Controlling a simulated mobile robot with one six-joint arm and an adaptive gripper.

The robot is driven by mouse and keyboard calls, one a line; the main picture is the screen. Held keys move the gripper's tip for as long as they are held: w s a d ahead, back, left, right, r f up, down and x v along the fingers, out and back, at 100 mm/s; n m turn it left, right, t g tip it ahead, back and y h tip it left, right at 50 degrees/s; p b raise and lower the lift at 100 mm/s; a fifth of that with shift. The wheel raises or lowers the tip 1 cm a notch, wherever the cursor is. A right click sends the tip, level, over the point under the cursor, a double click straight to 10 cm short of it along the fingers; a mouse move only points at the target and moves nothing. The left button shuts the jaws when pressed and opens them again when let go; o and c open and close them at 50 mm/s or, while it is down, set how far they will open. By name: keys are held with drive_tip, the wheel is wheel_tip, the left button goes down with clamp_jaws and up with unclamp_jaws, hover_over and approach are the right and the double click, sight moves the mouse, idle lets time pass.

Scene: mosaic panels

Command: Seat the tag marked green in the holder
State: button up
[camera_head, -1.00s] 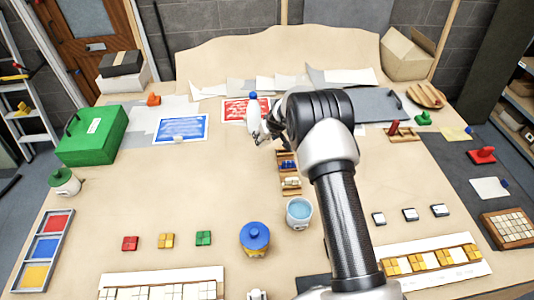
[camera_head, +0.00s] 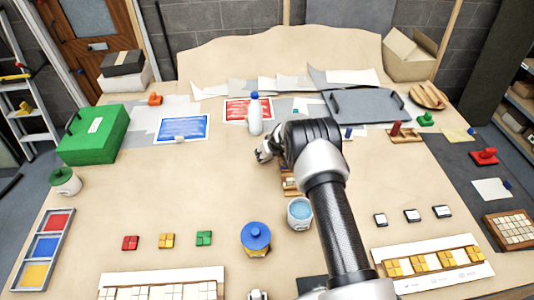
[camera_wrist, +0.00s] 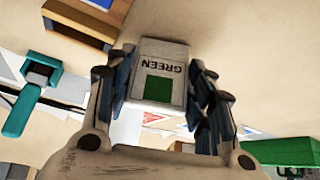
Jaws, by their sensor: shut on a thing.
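The tag marked GREEN (camera_wrist: 160,75) is a whitish block with a green square, and its lettering appears upside down in the wrist view. My gripper (camera_wrist: 160,90) is shut on it, with a finger on each side. In the head view my gripper (camera_head: 265,152) is above the middle of the table, and the tag cannot be made out there. A small wooden rack (camera_head: 289,184) stands just right of and nearer than my gripper, partly hidden by my arm. A wooden edge shows at the upper left of the wrist view. I cannot tell which piece is the holder.
A white bottle (camera_head: 254,118) stands behind my gripper. A cup of blue liquid (camera_head: 300,214) and a blue-lidded jar (camera_head: 255,237) stand nearer. Red, yellow and green tiles (camera_head: 204,238) lie at front left. A green case (camera_head: 92,135) is far left. The table left of my gripper is clear.

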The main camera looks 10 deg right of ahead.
drive_tip(key=shift+f, duration=0.15)
drive_tip(key=o, duration=0.9)
drive_tip(key=shift+c, duration=0.2)
